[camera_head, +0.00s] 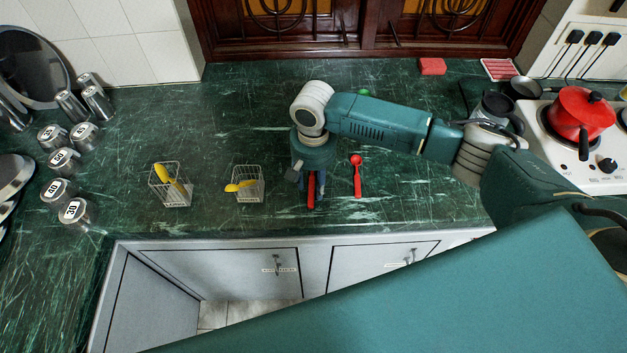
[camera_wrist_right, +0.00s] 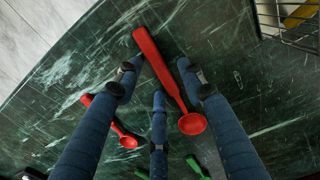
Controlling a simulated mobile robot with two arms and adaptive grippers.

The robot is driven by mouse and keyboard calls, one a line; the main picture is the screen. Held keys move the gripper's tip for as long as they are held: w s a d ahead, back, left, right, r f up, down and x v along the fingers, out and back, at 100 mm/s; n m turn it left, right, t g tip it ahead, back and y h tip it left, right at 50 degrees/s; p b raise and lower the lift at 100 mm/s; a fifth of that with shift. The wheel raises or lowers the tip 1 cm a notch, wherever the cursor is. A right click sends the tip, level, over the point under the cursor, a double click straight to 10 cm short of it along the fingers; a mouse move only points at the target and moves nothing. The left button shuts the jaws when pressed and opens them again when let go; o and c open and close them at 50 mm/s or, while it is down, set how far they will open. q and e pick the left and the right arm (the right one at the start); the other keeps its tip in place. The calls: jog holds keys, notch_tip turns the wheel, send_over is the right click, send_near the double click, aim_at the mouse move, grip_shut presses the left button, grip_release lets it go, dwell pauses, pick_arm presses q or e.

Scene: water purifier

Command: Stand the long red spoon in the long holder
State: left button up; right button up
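A red spoon (camera_wrist_right: 155,62), the longer-looking one, lies between the spread fingers of my right gripper (camera_wrist_right: 160,80) in the wrist view. Its handle points toward the counter's front edge. In the head view the right gripper (camera_head: 308,198) points down over this spoon (camera_head: 311,188), hiding most of it. The fingers look open, with gaps beside the handle. A second red spoon (camera_head: 357,176) lies just to the right. Two wire holders stand left of the gripper: a left one (camera_head: 163,198) and a smaller right one (camera_head: 258,190), each with a yellow spoon. Their labels are too small to read surely.
Green utensils (camera_wrist_right: 196,165) show at the wrist view's bottom. Several numbered canisters (camera_head: 73,212) stand at the far left. A red pot (camera_head: 580,115) sits on the stove at right. The counter between the holders and behind them is clear. My left gripper is not seen.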

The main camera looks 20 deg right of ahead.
aim_at(312, 186)
jog(key=shift+f+b, duration=0.3)
jog(key=shift+b, duration=0.85)
notch_tip(312, 186, up, 11)
jog(key=b, duration=0.1)
jog(key=shift+r, duration=0.2)
jog(key=shift+a, duration=0.15)
